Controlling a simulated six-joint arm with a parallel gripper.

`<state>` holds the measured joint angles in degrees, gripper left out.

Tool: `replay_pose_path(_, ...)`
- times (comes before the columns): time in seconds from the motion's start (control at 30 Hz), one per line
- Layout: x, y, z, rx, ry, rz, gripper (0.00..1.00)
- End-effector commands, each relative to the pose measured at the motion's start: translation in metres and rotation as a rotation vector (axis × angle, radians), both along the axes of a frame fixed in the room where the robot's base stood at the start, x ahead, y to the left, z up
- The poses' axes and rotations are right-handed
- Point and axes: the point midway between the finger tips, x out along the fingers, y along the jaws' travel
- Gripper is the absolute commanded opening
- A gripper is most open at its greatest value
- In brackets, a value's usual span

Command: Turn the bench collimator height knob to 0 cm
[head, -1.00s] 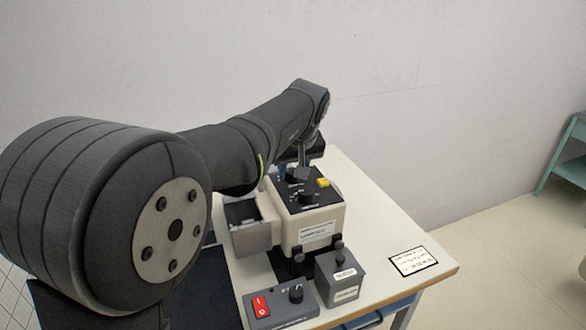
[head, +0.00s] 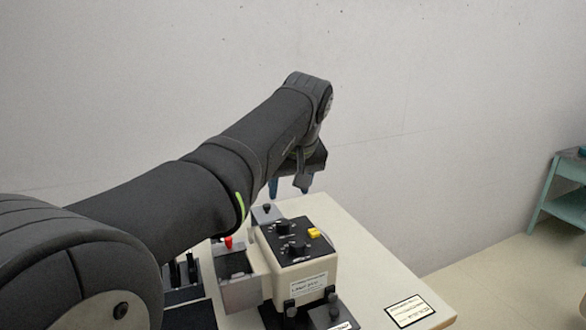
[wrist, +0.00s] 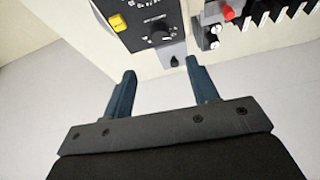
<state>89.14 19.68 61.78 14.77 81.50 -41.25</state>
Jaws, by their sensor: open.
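A cream box (head: 308,275) with a black top panel stands on the bench. The panel carries two dark knobs, a rear one (head: 283,227) and a front one (head: 298,248), and a yellow button (head: 314,232). In the wrist view one black knob (wrist: 160,38) shows with small print beside it, near the yellow button (wrist: 118,22). The print is too small to read, so I cannot tell which knob sets the collimator height. My gripper (head: 290,189) is open and empty, raised behind the box. Its blue fingers (wrist: 160,75) are apart from the knob.
A grey open tray (head: 238,285) adjoins the box's left side, near a red-topped part (head: 228,242). A small grey block with a black knob (head: 266,212) stands behind the box. A label card (head: 408,311) lies on the bench top (head: 375,270), whose right side is otherwise clear.

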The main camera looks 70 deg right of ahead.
Motion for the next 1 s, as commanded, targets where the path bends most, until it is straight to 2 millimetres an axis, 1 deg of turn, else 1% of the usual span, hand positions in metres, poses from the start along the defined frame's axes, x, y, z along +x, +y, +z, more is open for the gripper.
replay_pose_path(0.03,-0.003,0.002,0.011,-0.004,0.000,-0.001,0.54)
replay_pose_path(0.1,-0.007,0.007,0.024,-0.004,0.000,-0.001,0.54)
replay_pose_path(0.2,-0.010,0.010,0.037,-0.003,0.000,-0.001,0.54)
replay_pose_path(0.3,-0.012,0.013,0.044,-0.001,-0.001,0.000,0.54)
replay_pose_path(0.47,-0.014,0.015,0.049,0.000,0.000,0.000,0.54)
replay_pose_path(1.0,-0.013,0.015,0.049,0.000,0.000,0.001,0.54)
